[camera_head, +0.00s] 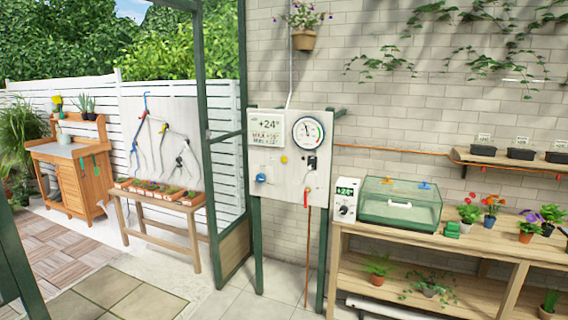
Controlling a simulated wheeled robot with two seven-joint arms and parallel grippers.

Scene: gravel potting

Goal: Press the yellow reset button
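A small round yellow button (284,160) sits on a pale upright control panel (280,188) near the middle of the head view. It lies below a display (266,128) reading +24° and left of a round dial gauge (308,133). A blue knob or valve (262,178) is lower left of the button, and a dark switch (312,162) is to its right. Neither of my grippers shows in this view.
The panel stands on green posts (257,240) before a brick wall. Right of it, a wooden bench (450,247) holds a glass-lidded green box (400,208), a white controller (345,198) and potted flowers. The paved floor (285,288) before the panel is clear.

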